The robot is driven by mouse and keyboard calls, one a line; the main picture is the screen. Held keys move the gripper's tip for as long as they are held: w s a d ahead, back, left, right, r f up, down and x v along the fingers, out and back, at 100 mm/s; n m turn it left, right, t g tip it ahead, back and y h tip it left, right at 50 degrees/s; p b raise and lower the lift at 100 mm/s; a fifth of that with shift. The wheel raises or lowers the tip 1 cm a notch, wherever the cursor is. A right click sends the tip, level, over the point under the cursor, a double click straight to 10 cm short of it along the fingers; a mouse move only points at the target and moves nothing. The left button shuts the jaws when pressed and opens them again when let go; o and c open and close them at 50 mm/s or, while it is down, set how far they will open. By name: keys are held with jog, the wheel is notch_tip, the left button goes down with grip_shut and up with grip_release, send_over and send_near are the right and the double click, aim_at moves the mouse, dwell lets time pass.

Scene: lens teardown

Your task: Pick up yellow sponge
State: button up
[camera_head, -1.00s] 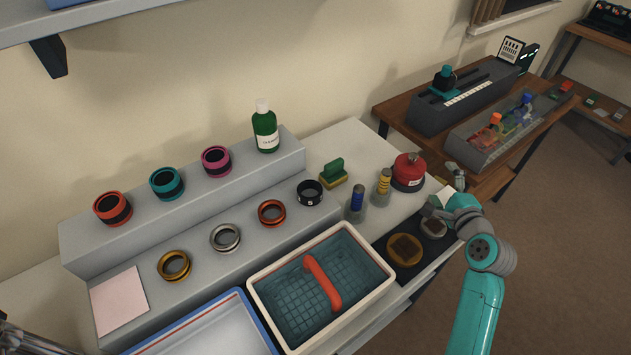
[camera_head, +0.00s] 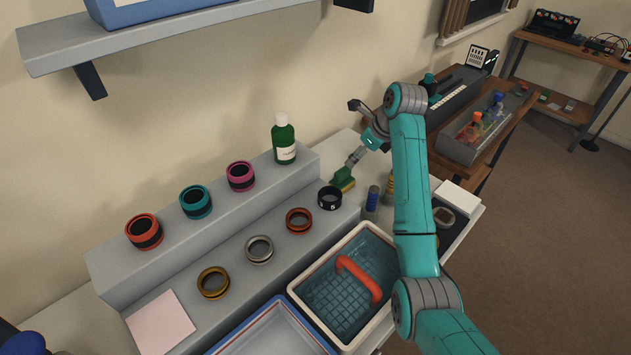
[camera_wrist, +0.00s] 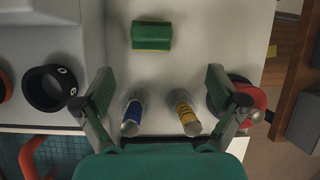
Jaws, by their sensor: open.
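The sponge (camera_head: 343,179) is a small block with a green upper part and a yellow lower layer. It lies on the pale bench top, right of the black ring and below the green bottle. In the wrist view the sponge (camera_wrist: 151,37) shows mostly green, at the top centre, beyond my fingertips and apart from them. My gripper (camera_wrist: 158,78) is open and empty, with its two fingers spread wide. In the head view my gripper (camera_head: 354,134) hangs above and behind the sponge, and one finger seems close to it there.
Two small jars, one blue-banded (camera_wrist: 133,112) and one yellow-banded (camera_wrist: 184,110), stand between my fingers in the wrist view. A red container (camera_wrist: 250,97) is by the right finger, a black ring (camera_wrist: 47,88) by the left. The green bottle (camera_head: 284,140) stands on the raised step.

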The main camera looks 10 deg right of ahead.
aim_at(344, 170)
jog(key=shift+m+g, duration=0.4)
jog(key=shift+m, duration=0.1)
jog(key=a+f, duration=0.1)
jog(key=f, duration=0.2)
jog(key=w+a+f, duration=0.1)
jog(key=shift+a+f, duration=0.2)
jog(key=shift+a, duration=0.15)
jog(key=shift+w+x, duration=0.2)
jog(key=shift+x, duration=1.3)
jog(key=shift+w+x, duration=0.2)
jog(key=shift+x, duration=1.35)
jog(key=shift+d+r, duration=0.1)
jog(key=shift+d, duration=0.1)
jog(key=c, duration=1.2)
